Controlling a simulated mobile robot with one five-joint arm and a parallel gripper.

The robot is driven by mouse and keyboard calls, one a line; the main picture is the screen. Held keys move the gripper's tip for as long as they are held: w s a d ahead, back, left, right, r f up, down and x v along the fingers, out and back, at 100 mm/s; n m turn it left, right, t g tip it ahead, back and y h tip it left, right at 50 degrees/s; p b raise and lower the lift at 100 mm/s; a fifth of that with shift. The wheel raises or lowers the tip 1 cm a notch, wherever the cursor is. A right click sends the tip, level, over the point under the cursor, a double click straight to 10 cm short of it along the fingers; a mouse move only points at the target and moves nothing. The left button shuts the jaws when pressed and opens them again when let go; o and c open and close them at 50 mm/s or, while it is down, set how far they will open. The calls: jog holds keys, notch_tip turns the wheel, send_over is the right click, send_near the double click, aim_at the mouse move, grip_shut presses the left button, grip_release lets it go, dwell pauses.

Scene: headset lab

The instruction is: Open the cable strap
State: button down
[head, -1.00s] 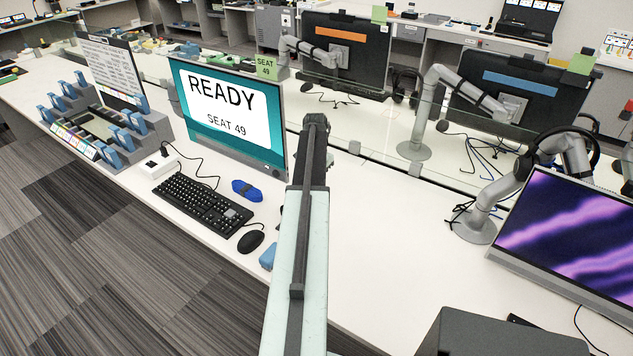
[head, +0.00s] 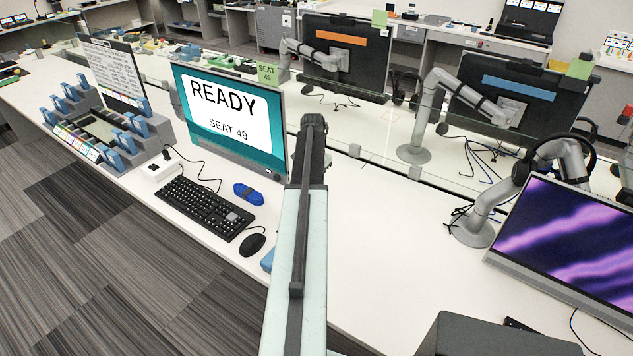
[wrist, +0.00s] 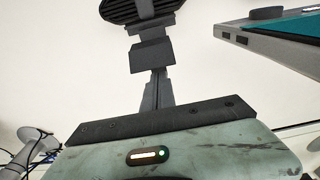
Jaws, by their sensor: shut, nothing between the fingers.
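My gripper (wrist: 152,54) shows in the wrist view as dark grey fingers, shut with nothing between them. Just beyond its tip, at the top edge, is a dark, ribbed, rounded bundle (wrist: 118,11), cut off by the frame. A grey band (wrist: 145,8) crosses it; it may be the cable strap, but I cannot tell whether it is fastened or touched by the fingers. In the head view my own arm hides the gripper and this spot. A blue oblong bundle (head: 248,194) lies on the desk between the keyboard and the monitor.
The READY monitor (head: 228,125) stands left of my arm; its edge shows in the wrist view (wrist: 262,42). A keyboard (head: 203,207) and mouse (head: 252,244) lie in front. A tilted purple screen (head: 565,240) is at right. The white desk (head: 390,240) between is clear.

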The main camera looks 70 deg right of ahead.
notch_tip(320, 180, up, 12)
jog(key=p, duration=1)
jog(key=shift+s+d+p, duration=0.25)
jog(key=shift+d+p, duration=0.05)
jog(key=shift+d, duration=0.05)
jog(key=shift+f, duration=0.1)
